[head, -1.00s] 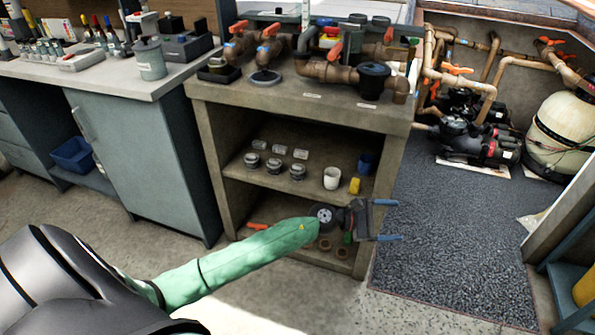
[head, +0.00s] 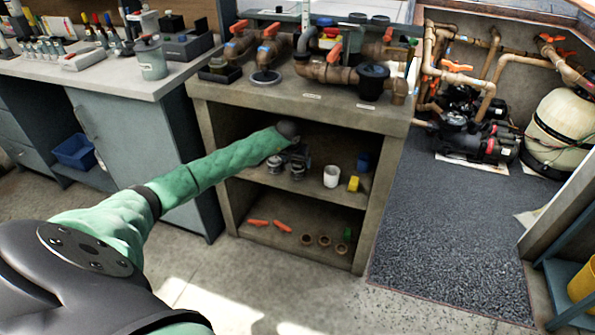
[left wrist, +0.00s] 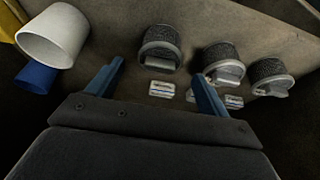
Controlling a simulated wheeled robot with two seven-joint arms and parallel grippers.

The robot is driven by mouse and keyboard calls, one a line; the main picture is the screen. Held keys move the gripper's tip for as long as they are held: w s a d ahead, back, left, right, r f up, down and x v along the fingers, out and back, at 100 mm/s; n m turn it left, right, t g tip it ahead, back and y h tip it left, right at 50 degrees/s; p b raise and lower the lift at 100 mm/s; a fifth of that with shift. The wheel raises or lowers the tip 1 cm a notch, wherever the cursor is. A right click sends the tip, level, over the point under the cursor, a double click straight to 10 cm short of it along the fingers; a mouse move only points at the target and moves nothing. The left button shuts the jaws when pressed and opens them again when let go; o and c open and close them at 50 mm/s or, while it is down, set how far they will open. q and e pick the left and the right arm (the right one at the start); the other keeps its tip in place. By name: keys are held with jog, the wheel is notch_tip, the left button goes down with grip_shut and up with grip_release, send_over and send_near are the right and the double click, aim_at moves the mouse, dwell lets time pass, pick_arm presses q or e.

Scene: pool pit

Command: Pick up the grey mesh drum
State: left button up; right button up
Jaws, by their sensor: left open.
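Several things stand on the middle shelf of the cabinet, among them grey mesh drums. Two drums (head: 272,170) (head: 297,172) show in the head view beside my forearm; a third is hidden there. The left wrist view shows three drums in a row (left wrist: 160,45) (left wrist: 220,60) (left wrist: 270,75), dark mesh with light grey ends. My left gripper (left wrist: 156,85) is open and empty; in the head view it (head: 295,155) is inside the shelf space, above and behind the drums. In the wrist view the drum nearest the white cup appears between the finger directions, beyond the tips. My right gripper is out of view.
A white cup (head: 331,176), a yellow piece (head: 353,184) and a blue cup (head: 363,161) stand right of the drums. The worktop (head: 330,92) with pipes and valves is overhead. Small labels (left wrist: 162,89) lie near the drums. Orange handles and brown rings lie on the lower shelf.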

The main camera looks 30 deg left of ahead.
aim_at(297, 164)
pick_arm(q)
jog(key=shift+x, duration=0.9)
jog(key=x, duration=0.2)
jog(key=shift+w+f+p, duration=0.2)
jog(key=shift+f+p, duration=0.1)
jog(key=shift+f, duration=0.05)
jog(key=shift+w+a+f, duration=0.1)
jog(key=shift+w+f, duration=0.15)
jog(key=shift+f, duration=0.4)
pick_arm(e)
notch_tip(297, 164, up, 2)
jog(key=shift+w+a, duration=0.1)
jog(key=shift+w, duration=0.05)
pick_arm(q)
jog(key=shift+c, duration=0.5)
jog(key=c, duration=1)
